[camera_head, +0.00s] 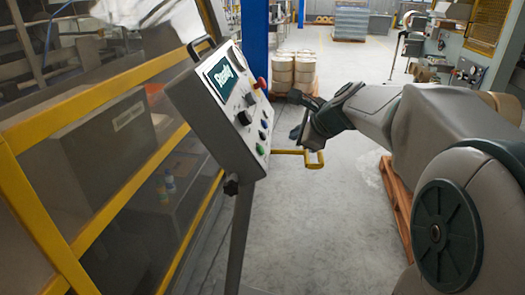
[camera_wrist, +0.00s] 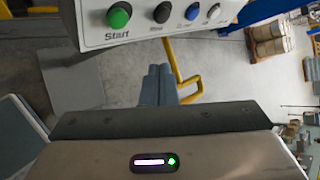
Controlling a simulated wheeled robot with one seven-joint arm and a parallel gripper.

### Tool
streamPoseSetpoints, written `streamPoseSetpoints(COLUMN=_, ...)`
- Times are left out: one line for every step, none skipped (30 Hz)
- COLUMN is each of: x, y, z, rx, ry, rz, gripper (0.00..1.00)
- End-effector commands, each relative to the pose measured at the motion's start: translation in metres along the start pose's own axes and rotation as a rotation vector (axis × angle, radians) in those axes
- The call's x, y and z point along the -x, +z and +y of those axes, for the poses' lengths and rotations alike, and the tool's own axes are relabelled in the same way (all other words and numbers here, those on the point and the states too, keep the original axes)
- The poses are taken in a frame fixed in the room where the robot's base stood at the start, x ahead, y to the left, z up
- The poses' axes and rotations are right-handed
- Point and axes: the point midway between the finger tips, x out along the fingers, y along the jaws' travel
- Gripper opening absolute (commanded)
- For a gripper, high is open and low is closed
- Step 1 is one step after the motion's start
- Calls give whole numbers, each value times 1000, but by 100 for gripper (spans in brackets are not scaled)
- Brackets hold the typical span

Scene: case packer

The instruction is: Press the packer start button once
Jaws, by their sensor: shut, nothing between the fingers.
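The packer control panel (camera_head: 238,112) is a tilted grey box on a post, left of centre in the head view. Its start button is green and sits near the panel's lower end (camera_head: 260,150). In the wrist view the green start button (camera_wrist: 119,17), labelled "Start", is at the top left of the panel edge (camera_wrist: 160,38). My gripper (camera_head: 296,133) is to the right of the panel, apart from it. In the wrist view its two grey fingertips (camera_wrist: 158,72) are together, empty, below and right of the green button in the picture.
Black, blue and grey buttons (camera_wrist: 192,12) sit beside the start button. A red knob (camera_head: 262,83) and a screen reading "Ready" (camera_head: 223,79) are higher on the panel. Yellow-framed guarding (camera_head: 105,92) is left; open floor lies ahead.

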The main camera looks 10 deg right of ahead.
Motion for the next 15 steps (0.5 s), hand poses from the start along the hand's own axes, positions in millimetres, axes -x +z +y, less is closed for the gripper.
streamPoseSetpoints(x=-7, y=4, z=6, rx=1, ry=3, rz=-1, gripper=0)
streamPoseSetpoints(x=-10, y=6, z=8, rx=2, ry=3, rz=-1, gripper=0)
streamPoseSetpoints(x=-14, y=10, z=11, rx=3, ry=4, rz=-2, gripper=0)
streamPoseSetpoints(x=-17, y=12, z=13, rx=3, ry=4, rz=-1, gripper=0)
streamPoseSetpoints(x=-20, y=13, z=15, rx=2, ry=3, rz=0, gripper=0)
streamPoseSetpoints(x=-24, y=16, z=18, rx=1, ry=3, rz=0, gripper=0)
streamPoseSetpoints(x=-26, y=18, z=20, rx=2, ry=3, rz=0, gripper=0)
streamPoseSetpoints(x=-28, y=20, z=21, rx=2, ry=2, rz=0, gripper=0)
streamPoseSetpoints(x=-31, y=22, z=24, rx=3, ry=3, rz=-1, gripper=0)
streamPoseSetpoints(x=-33, y=24, z=25, rx=3, ry=3, rz=-1, gripper=0)
streamPoseSetpoints(x=-35, y=25, z=26, rx=2, ry=2, rz=0, gripper=0)
streamPoseSetpoints(x=-37, y=27, z=27, rx=1, ry=1, rz=0, gripper=0)
streamPoseSetpoints(x=-38, y=28, z=28, rx=1, ry=1, rz=0, gripper=0)
streamPoseSetpoints(x=-39, y=28, z=29, rx=1, ry=1, rz=0, gripper=0)
streamPoseSetpoints(x=-41, y=30, z=30, rx=1, ry=1, rz=0, gripper=0)
